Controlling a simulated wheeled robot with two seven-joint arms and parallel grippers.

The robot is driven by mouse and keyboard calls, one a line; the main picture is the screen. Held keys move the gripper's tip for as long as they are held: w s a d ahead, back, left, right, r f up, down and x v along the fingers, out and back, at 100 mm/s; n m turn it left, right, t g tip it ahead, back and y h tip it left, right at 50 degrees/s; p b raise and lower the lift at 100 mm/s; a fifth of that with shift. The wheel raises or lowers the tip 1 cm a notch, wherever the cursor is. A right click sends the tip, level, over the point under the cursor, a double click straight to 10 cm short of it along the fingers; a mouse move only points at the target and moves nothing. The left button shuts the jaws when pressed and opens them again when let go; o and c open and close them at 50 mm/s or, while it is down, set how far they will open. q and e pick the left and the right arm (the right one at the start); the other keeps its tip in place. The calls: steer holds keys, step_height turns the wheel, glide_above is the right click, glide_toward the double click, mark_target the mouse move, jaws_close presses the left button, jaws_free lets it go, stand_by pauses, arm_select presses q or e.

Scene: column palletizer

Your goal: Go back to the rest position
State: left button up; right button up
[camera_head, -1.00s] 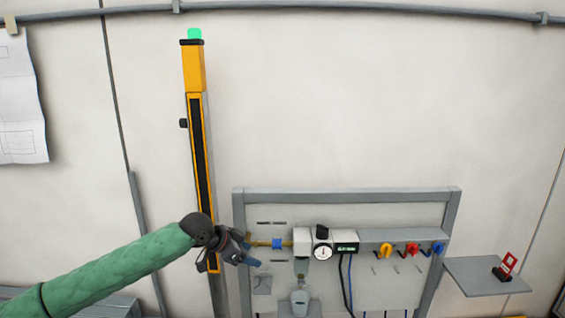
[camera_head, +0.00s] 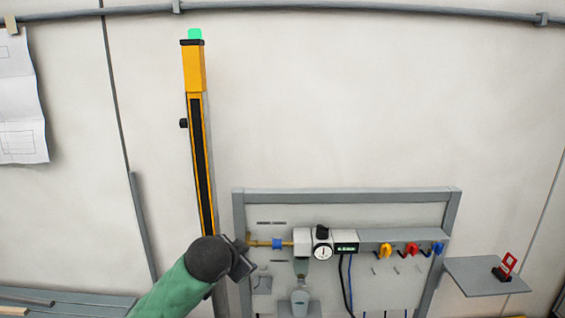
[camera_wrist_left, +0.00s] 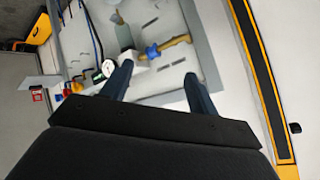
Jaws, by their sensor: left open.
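My left gripper (camera_wrist_left: 158,84) shows in the left wrist view with its two dark fingers spread apart and nothing between them at the tips. In the head view my left arm comes in from the bottom, and its dark wrist hides most of the gripper. It stands in front of the lower end of the yellow and black column (camera_head: 201,150) and the left edge of the grey panel (camera_head: 345,197). A brass pipe with a blue valve (camera_head: 277,244) is just right of the wrist; in the wrist view the blue valve (camera_wrist_left: 153,52) lies beyond the fingers. My right gripper is not in view.
The panel carries a round gauge (camera_head: 322,252) and yellow, red and blue hooks or locks (camera_head: 411,249). A small grey shelf (camera_head: 480,285) holds a red-framed item (camera_head: 508,264) at right. Grey boards (camera_head: 70,302) lie at lower left. The wall above the panel is clear.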

arm_select(q)
steer(key=s+a+f+n+g, duration=0.1)
steer(key=s+f+n+g, duration=0.2)
steer(key=s+f, duration=1.3)
steer(key=s+a+f+n+g, duration=0.2)
steer(key=s+f+n+g, duration=0.2)
steer(key=s+f, duration=1.3)
steer(key=s+g, duration=0.1)
steer(key=s, duration=0.6)
steer(key=shift+a+f+y, duration=0.25)
steer(key=shift+f+y, duration=0.05)
stand_by(1.5)
